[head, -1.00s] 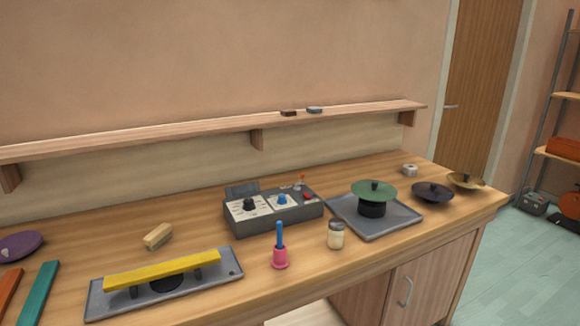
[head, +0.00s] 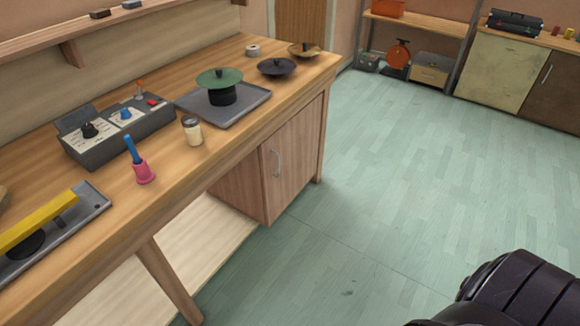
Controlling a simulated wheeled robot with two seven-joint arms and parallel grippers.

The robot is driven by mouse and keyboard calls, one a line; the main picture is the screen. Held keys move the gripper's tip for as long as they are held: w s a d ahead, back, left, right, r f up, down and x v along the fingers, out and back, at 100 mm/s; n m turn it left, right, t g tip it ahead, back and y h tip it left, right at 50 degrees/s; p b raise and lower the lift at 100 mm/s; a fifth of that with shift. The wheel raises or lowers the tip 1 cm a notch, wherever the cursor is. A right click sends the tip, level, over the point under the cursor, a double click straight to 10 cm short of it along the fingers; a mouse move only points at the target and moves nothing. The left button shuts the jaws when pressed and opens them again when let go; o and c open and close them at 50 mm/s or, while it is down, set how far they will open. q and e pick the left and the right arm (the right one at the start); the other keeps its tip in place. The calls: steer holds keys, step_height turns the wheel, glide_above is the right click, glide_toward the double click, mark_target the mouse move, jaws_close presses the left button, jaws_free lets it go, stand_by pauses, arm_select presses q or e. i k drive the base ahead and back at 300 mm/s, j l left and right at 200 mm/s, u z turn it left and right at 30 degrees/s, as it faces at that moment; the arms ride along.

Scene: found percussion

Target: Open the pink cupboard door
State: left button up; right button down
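A wooden cupboard with a pinkish-brown door (head: 294,158) sits under the right end of the workbench. The door looks closed, flush with the cupboard front. No clearly pink door shows; this is the pinkest one in view. Neither gripper is in view. A dark, rounded part at the bottom right corner looks like a piece of my own arm.
The workbench (head: 150,222) holds a grey control box (head: 118,132), a pink handbell (head: 143,171), a jar (head: 192,130) and a tray (head: 250,101) with a green disc. The green floor (head: 400,175) before the cupboard is open. A cream cabinet (head: 506,72) stands far right.

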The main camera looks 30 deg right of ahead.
mark_target(288, 157)
steer(key=z, duration=0.45)
steer(key=i+l+z, duration=0.55)
steer(key=i+z, duration=0.25)
steer(key=z, duration=0.15)
